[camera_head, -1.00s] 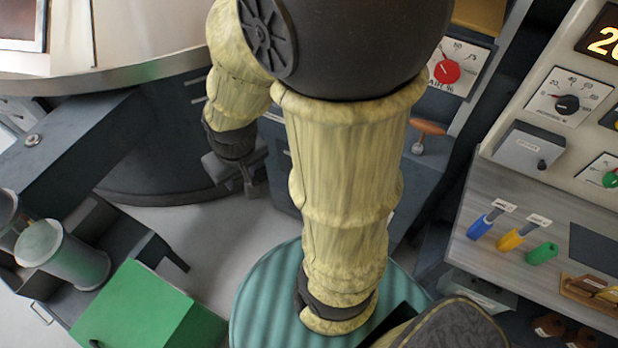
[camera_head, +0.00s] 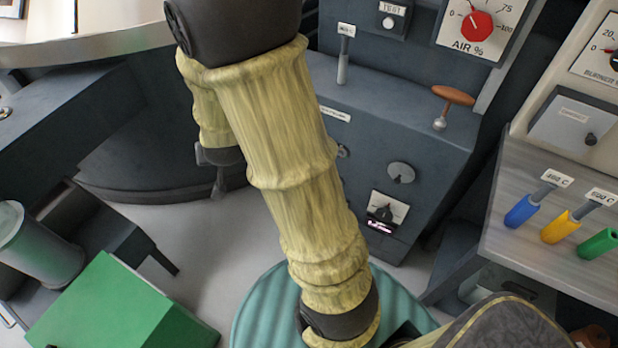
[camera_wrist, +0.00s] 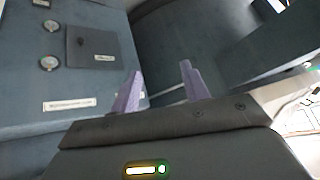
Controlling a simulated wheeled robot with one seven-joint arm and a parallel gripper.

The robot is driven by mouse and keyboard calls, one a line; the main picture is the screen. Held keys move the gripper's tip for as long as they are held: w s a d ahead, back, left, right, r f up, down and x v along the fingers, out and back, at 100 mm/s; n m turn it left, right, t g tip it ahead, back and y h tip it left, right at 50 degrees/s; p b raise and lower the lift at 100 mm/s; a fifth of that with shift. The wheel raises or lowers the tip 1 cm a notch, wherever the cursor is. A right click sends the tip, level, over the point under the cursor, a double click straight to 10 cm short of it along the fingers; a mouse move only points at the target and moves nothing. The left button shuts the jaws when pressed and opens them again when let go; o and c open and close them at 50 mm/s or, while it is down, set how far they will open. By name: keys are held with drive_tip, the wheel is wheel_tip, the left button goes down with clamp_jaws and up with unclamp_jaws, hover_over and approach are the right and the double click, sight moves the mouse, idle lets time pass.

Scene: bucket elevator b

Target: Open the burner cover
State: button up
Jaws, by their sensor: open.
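In the wrist view, a dark square plate (camera_wrist: 94,58) with a small knob and a label sits on a grey-blue cabinet face. It looks closed; its label is too small to read. In the head view, a grey box-like cover (camera_head: 572,130) with a dark knob sits below the burner dial on the right panel, also looking closed. I cannot tell which one is the burner cover. My gripper (camera_wrist: 160,75) is open and empty, its two purple fingers apart, to the right of the square plate. In the head view my gripper (camera_head: 220,180) is partly hidden behind my arm.
A dark cabinet (camera_head: 400,110) with levers and an orange-handled knob (camera_head: 453,97) stands right of my arm. A console (camera_head: 560,205) with blue, yellow and green handles is at right. A green box (camera_head: 115,310) stands lower left. Pale floor (camera_head: 200,235) is clear between.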

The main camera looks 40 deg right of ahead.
drive_tip(key=w+d+f+m+t+h+b, duration=0.1)
drive_tip(key=d+f+m+h+b, duration=0.15)
drive_tip(key=f+b, duration=0.4)
drive_tip(key=w+d+f+m+h+b, duration=0.1)
drive_tip(key=w+d+f+h+b, duration=0.15)
drive_tip(key=f+b, duration=0.4)
drive_tip(key=w+d+f+m+t+h+b, duration=0.15)
drive_tip(key=d+f+b, duration=0.25)
drive_tip(key=f, duration=0.5)
drive_tip(key=s+d+f+m+g+h+b, duration=0.1)
drive_tip(key=s+d+f+h+b, duration=0.1)
drive_tip(key=f+b, duration=0.4)
drive_tip(key=s+d+f+m+g+h+b, duration=0.2)
drive_tip(key=d+f+h+b, duration=0.2)
drive_tip(key=b, duration=0.6)
wheel_tip(320, 180, down, 4)
drive_tip(key=shift+s+d+r+h, duration=0.2)
drive_tip(key=shift+s+h, duration=0.1)
drive_tip(key=shift+h, duration=0.95)
drive_tip(key=b+x, duration=0.4)
drive_tip(key=x, duration=1.3)
drive_tip(key=shift+w+b, duration=0.15)
drive_tip(key=shift+b, duration=0.15)
drive_tip(key=shift+d, duration=0.1)
clamp_jaws()
